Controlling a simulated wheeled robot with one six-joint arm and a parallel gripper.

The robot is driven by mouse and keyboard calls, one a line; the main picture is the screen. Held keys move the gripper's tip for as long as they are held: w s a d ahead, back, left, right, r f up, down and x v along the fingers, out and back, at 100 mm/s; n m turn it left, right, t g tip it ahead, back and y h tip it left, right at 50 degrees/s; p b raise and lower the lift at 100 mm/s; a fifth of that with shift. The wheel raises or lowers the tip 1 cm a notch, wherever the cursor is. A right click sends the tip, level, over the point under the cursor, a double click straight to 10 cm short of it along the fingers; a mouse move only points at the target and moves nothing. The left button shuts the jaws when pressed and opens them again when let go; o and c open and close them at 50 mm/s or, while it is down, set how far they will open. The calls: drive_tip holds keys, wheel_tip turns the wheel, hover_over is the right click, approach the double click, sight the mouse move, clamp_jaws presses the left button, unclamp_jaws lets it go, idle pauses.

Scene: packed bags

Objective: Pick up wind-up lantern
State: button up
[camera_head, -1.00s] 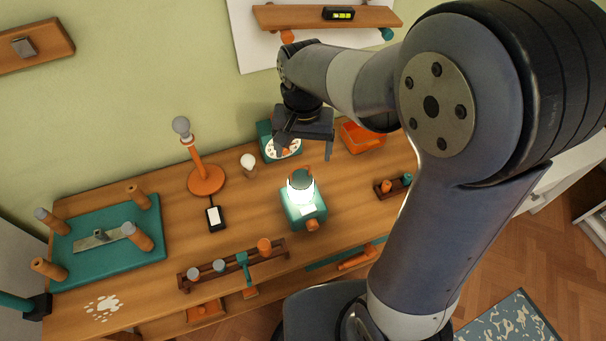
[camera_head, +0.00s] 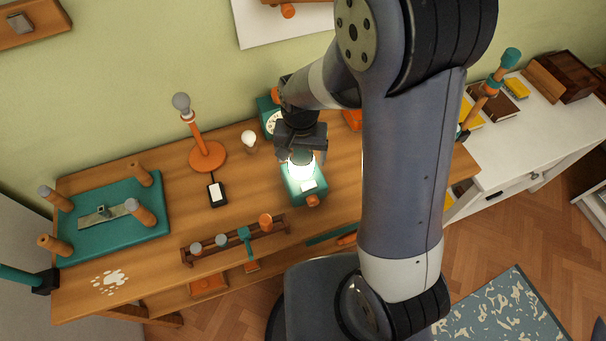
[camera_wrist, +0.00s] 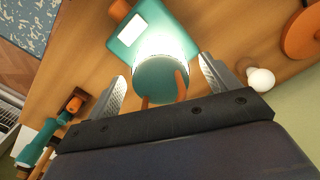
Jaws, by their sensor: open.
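The wind-up lantern (camera_head: 305,184) stands on the wooden table, with a teal base, an orange knob at the front and a bright glowing top. In the wrist view the lantern (camera_wrist: 160,75) shows its round teal cap and an orange handle between my fingers. My gripper (camera_head: 302,156) is open, just above and around the lantern's top in the head view. In the wrist view my gripper (camera_wrist: 160,82) has one finger on each side of the cap, with gaps visible. The gripper hides part of the lantern's upper end in the head view.
An orange lamp (camera_head: 207,155) and a small white bulb (camera_head: 249,138) stand to the left. A teal clock-like device (camera_head: 270,118) is behind the gripper.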

clamp_jaws()
idle(0.9)
